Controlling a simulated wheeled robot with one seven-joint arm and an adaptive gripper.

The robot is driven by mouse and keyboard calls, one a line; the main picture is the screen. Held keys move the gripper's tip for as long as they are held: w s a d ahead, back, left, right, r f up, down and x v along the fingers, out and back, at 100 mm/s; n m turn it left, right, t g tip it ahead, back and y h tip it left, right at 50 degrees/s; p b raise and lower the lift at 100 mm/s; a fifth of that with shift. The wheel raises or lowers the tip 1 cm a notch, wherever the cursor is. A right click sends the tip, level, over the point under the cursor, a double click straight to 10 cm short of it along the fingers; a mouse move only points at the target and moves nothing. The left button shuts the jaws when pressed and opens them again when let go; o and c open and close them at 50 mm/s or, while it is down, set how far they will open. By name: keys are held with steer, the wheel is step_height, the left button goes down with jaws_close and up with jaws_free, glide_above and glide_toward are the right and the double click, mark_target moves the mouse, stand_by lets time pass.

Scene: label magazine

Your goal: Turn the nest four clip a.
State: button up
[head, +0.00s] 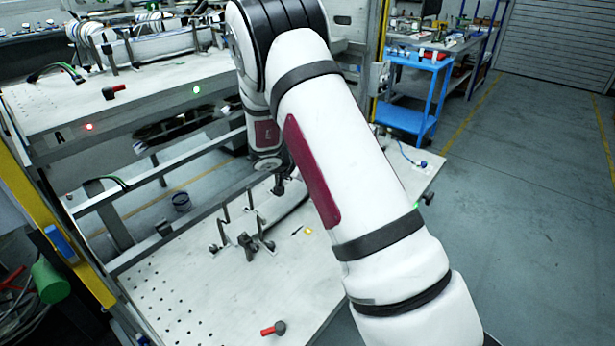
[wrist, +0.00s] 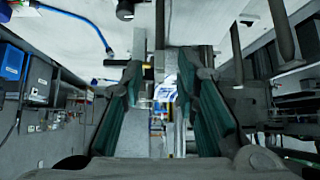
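Several black clips with upright posts (head: 249,243) stand on the white perforated table (head: 180,290) in the head view; I cannot tell which is nest four clip a. In the wrist view my gripper (wrist: 160,78) has its two green-padded fingers spread wide apart. A narrow grey upright part (wrist: 160,45) shows between or beyond the fingertips; I cannot tell whether it touches them. Dark posts (wrist: 236,52) show just right of the fingers. In the head view my arm hides most of the gripper, which is near the table's far part.
A red-handled black part (head: 273,328) lies at the table's front edge. An upper shelf (head: 120,90) with another red-handled part (head: 114,91) is at left. A blue cable (wrist: 75,18) hangs near the gripper. A blue cart (head: 415,95) stands behind; floor at right is clear.

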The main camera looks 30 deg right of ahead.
steer(key=v, duration=1.1)
steer(key=shift+a+r, duration=0.1)
steer(key=shift+a, duration=0.05)
steer(key=w+a+r+n+t+y, duration=0.1)
steer(key=a+r+n+t+y, duration=0.15)
steer(key=a+r, duration=0.4)
steer(key=w+a+r+n+t+y, duration=0.1)
steer(key=a+r+n+t+y, duration=0.2)
steer(key=r, duration=0.7)
steer(key=s+a+r+n+t+y, duration=0.1)
steer(key=s+a+r+n+y, duration=0.15)
steer(key=s+a+r, duration=0.2)
steer(key=s+a+n+g+y, duration=0.1)
steer(key=s+a+n+y, duration=0.1)
steer(key=s, duration=0.7)
steer(key=s+a+n+g+y, duration=0.1)
steer(key=s+a+n+g, duration=0.1)
steer(key=s, duration=0.7)
steer(key=s+d+f+g+h, duration=0.1)
steer(key=s+d+f, duration=0.1)
steer(key=s, duration=0.5)
steer(key=s+d+f+g+h, duration=0.2)
steer(key=s+d, duration=0.1)
steer(key=s, duration=0.5)
steer(key=shift+d+n, duration=0.4)
